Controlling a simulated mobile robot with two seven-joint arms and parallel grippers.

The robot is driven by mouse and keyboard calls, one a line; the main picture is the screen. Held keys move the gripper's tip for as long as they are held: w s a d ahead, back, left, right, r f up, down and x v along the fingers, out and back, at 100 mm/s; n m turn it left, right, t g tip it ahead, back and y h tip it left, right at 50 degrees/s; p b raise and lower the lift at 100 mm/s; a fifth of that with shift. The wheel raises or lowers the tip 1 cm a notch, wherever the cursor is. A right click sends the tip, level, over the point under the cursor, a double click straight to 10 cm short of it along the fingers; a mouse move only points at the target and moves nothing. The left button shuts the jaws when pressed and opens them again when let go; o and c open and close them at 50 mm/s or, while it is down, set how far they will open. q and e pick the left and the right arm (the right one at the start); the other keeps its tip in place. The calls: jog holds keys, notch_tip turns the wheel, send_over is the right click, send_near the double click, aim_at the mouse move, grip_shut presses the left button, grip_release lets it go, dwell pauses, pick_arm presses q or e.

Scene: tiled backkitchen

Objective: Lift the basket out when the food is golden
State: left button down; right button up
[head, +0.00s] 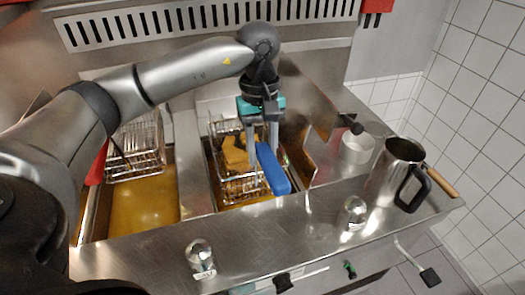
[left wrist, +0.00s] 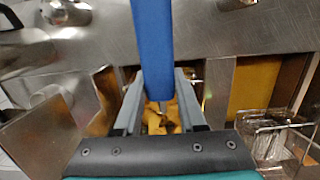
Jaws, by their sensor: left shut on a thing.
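The wire basket (head: 243,187) with the blue handle (head: 273,170) is at the right fryer well, with golden-orange pieces of food (head: 236,153) in it. My left gripper (head: 264,147) points down and is shut on the blue handle. In the left wrist view the blue handle (left wrist: 152,45) runs between the two fingers, and the food (left wrist: 160,118) shows beyond them. Golden oil (head: 262,201) shows below the basket; whether its bottom touches the oil is hard to tell. My right gripper is not in view.
A second wire basket (head: 135,150) with a red handle (head: 97,165) is over the left oil well (head: 143,205). To the right stand a white container (head: 357,148) and a steel jug (head: 397,170).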

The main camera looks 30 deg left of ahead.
pick_arm(q)
notch_tip(320, 180, up, 8)
jog(key=p, duration=0.4)
jog(key=shift+p, duration=0.3)
jog(key=shift+f, duration=0.1)
